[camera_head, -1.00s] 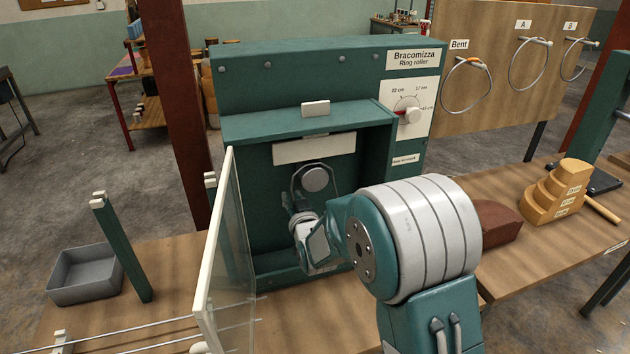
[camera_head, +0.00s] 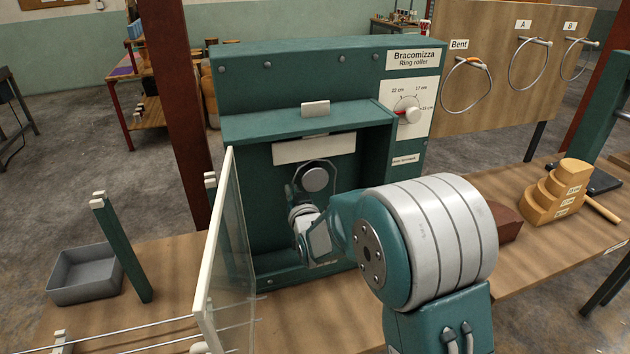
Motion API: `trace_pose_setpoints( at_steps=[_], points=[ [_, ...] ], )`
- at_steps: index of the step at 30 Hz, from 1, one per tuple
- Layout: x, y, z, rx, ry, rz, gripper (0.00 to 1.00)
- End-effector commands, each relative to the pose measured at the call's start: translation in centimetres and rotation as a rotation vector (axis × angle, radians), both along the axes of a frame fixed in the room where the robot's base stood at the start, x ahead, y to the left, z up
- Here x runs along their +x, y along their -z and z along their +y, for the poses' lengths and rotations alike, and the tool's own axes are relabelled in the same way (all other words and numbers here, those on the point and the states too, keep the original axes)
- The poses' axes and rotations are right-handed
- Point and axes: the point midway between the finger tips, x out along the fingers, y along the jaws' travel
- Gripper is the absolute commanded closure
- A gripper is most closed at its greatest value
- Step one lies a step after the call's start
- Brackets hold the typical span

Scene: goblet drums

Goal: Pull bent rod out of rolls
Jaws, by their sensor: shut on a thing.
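The green ring roller (camera_head: 285,78) stands on the bench with its glass door (camera_head: 233,260) swung open to the left. Inside its bay a round grey roll (camera_head: 315,180) shows in a dark bracket. My gripper (camera_head: 301,218) is inside the bay, just below and left of that roll. My own wrist and arm cover much of it, and the fingertips are hard to make out. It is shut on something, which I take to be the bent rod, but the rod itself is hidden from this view.
A board at the right holds rings on pegs under the labels Bent (camera_head: 467,85), A (camera_head: 528,65) and B (camera_head: 573,60). Stepped wooden blocks (camera_head: 558,195) sit on the right bench. A grey bin (camera_head: 85,275), a green post (camera_head: 122,248) and straight rods (camera_head: 140,342) are at the left.

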Motion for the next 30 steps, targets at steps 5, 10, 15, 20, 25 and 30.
trace_pose_setpoints(
  at_steps=[5, 10, 15, 20, 25, 30],
  points=[
    [0.0, 0.0, 0.0, -0.001, -0.001, -0.001, 1.00],
    [0.0, -0.4, 0.0, 0.000, -0.001, -0.002, 1.00],
    [0.0, -1.2, 0.1, 0.000, -0.001, -0.002, 1.00],
    [0.0, -1.4, 0.0, -0.001, -0.001, -0.001, 1.00],
    [0.0, -1.4, 0.0, -0.001, -0.001, -0.001, 1.00],
    [-1.0, -1.4, -0.2, -0.001, -0.001, -0.001, 1.00]
  ],
)
